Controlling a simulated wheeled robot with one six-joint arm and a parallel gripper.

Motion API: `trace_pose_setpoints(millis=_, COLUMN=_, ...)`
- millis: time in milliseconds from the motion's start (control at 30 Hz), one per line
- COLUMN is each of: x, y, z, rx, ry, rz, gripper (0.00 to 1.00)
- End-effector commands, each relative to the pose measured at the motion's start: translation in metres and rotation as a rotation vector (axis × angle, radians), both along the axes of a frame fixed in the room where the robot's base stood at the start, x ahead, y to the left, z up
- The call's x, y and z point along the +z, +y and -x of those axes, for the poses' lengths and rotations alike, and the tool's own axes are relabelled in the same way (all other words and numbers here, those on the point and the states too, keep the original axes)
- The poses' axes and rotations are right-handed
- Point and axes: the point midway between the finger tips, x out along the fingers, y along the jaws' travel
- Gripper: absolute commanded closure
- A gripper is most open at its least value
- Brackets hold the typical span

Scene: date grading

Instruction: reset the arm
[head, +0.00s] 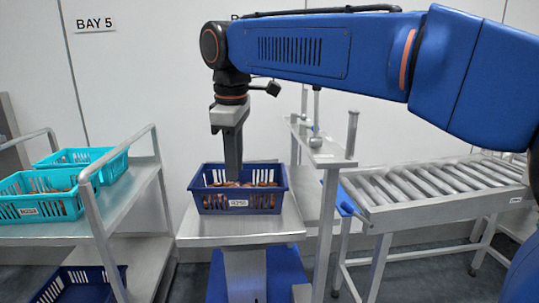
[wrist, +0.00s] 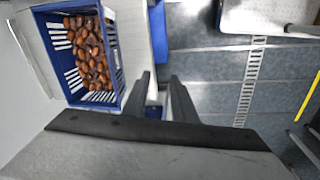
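My arm (head: 290,48) reaches in from the right across the top of the head view, its wrist bent down. My gripper (head: 233,178) points down near the dark blue crate (head: 238,204), which holds brown dates. In the wrist view the two fingers of my gripper (wrist: 160,78) stand apart with nothing between them. There the blue crate (wrist: 113,103) lies to the left of the fingers, and floor shows beyond them. The crate stands on a small grey stand (head: 240,238).
A cart (head: 112,208) on the left carries turquoise crates (head: 50,206), with a dark blue crate (head: 85,285) low down. A narrow raised shelf (head: 322,150) with a metal post stands right of the stand. A roller conveyor (head: 430,187) lies further right.

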Motion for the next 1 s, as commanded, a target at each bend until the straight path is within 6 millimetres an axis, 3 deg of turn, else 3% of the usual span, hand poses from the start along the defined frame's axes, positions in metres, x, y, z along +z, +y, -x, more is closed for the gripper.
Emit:
trace_pose_setpoints(millis=167, x=-0.008, y=-0.048, z=0.002, rx=-0.117, ry=-0.013, rz=-0.028, gripper=0.75)
trace_pose_setpoints(millis=467, x=-0.043, y=-0.164, z=0.028, rx=-0.437, ry=-0.052, rz=-0.110, gripper=0.75)
trace_pose_setpoints(millis=700, x=-0.087, y=-0.245, z=0.069, rx=-0.708, ry=-0.091, rz=-0.181, gripper=0.75)
trace_pose_setpoints(millis=1000, x=-0.159, y=-0.323, z=0.135, rx=-1.046, ry=-0.145, rz=-0.274, gripper=0.75)
